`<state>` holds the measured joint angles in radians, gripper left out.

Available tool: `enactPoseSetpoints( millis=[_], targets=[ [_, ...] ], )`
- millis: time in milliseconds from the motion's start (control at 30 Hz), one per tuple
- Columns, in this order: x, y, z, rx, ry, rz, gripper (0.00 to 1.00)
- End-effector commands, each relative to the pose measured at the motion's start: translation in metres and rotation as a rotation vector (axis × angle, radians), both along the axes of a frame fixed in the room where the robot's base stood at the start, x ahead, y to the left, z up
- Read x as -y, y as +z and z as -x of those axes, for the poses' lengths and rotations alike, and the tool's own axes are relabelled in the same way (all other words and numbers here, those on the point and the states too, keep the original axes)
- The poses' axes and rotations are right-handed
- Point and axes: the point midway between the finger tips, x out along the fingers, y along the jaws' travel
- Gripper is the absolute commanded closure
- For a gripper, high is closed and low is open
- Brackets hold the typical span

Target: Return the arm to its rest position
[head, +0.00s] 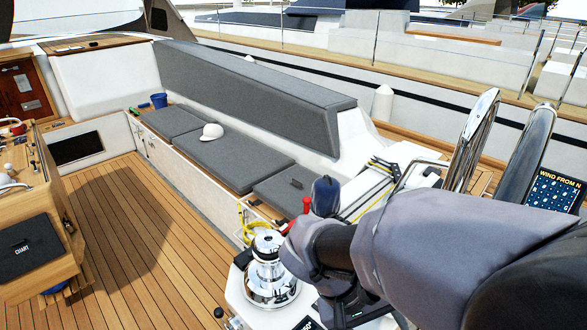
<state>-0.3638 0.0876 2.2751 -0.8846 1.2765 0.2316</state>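My arm comes in from the lower right in grey sleeves with dark joints and reaches over the cockpit side, bent at the wrist. My gripper (343,303) is partly in view at the lower middle, below the wrist and close to the right of a chrome winch (268,270). Its fingertips are not clear against the dark parts around them. I cannot tell whether it is open or shut, or whether it touches or holds anything.
A cockpit table (60,205) with a dark chart case (28,248) stands at left. A white cap (212,131) and a blue bucket (159,100) lie along the grey bench. A yellow line (248,228) and chrome rails (474,140) are near my arm. The teak floor (150,240) is clear.

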Motion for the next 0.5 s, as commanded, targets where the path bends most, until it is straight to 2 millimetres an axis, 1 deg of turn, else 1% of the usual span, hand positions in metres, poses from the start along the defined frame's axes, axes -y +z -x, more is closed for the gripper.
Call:
enactPoseSetpoints(
  millis=[33,100,167,200,367,433,500],
  targets=[
    [-0.003,0.017,0.01,0.077,-0.07,-0.129,0.27],
    [-0.013,0.036,0.02,0.183,-0.143,-0.295,0.27],
    [-0.022,0.053,0.025,0.281,-0.189,-0.416,0.27],
    [-0.027,0.065,0.026,0.347,-0.214,-0.488,0.27],
    [-0.042,0.114,0.03,0.622,-0.282,-0.72,0.27],
    [-0.045,0.138,0.032,0.751,-0.299,-0.803,0.27],
    [-0.047,0.09,0.034,0.721,-0.304,-0.798,0.27]
  ],
)
